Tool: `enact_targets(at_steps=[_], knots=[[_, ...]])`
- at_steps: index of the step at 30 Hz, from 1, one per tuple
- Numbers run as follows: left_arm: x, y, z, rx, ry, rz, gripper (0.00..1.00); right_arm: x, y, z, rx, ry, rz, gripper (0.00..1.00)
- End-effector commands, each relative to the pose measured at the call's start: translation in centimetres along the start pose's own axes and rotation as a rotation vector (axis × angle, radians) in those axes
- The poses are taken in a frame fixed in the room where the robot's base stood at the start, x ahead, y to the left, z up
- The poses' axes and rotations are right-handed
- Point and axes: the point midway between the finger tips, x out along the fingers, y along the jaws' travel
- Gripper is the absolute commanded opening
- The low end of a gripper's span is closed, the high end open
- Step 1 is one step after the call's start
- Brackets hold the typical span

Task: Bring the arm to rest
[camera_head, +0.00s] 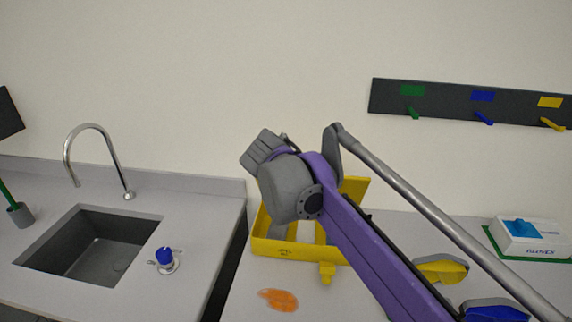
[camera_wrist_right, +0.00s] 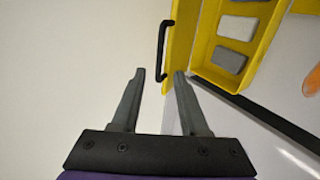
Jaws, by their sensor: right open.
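My right arm reaches in from the lower right in the head view, purple and grey, with its wrist raised in front of the yellow case. In the right wrist view the right gripper (camera_wrist_right: 159,75) is open, with nothing between its two grey fingers. The open yellow case (camera_head: 285,248) stands on the right counter, partly hidden behind my arm. I cannot tell the gap between fingers and case. My left gripper is not in view.
An orange patch (camera_head: 278,300) lies on the counter before the case. Yellow (camera_head: 440,270) and blue (camera_head: 495,312) items and a glove box (camera_head: 530,238) are at the right. A sink (camera_head: 90,245), tap and blue knob (camera_head: 164,255) are left; a hook rail (camera_head: 450,102) is on the wall.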

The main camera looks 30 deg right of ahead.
Motion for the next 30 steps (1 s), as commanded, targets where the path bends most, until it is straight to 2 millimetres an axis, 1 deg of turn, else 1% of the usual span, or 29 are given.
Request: enact_targets(at_steps=[12,14,16,17,20,21,23,24,26,27,30], knots=[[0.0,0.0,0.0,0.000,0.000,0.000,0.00,0.0,-0.2,0.1,0.006,0.000,-0.002,0.44],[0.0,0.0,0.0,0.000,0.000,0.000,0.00,-0.1,-1.0,0.3,0.031,0.003,-0.014,0.44],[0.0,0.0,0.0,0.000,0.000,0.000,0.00,-0.5,-3.1,0.9,0.099,0.009,-0.046,0.44],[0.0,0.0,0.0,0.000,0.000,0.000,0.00,-0.7,-4.5,1.3,0.141,0.013,-0.066,0.44],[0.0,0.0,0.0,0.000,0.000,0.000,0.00,-1.8,-10.6,2.8,0.329,0.025,-0.160,0.44],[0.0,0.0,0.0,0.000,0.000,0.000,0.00,-2.3,-13.5,3.4,0.416,0.027,-0.205,0.44],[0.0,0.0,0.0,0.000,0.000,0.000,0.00,-3.0,-18.0,4.2,0.544,0.029,-0.274,0.44],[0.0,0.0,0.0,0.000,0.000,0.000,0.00,-3.5,-20.9,4.7,0.625,0.027,-0.320,0.44],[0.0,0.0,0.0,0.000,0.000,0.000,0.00,-4.2,-25.0,5.3,0.738,0.023,-0.385,0.44],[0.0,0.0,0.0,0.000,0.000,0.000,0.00,-4.6,-27.5,5.7,0.806,0.018,-0.426,0.44],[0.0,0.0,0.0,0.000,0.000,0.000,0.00,-5.6,-32.7,6.3,0.944,0.005,-0.512,0.44]])
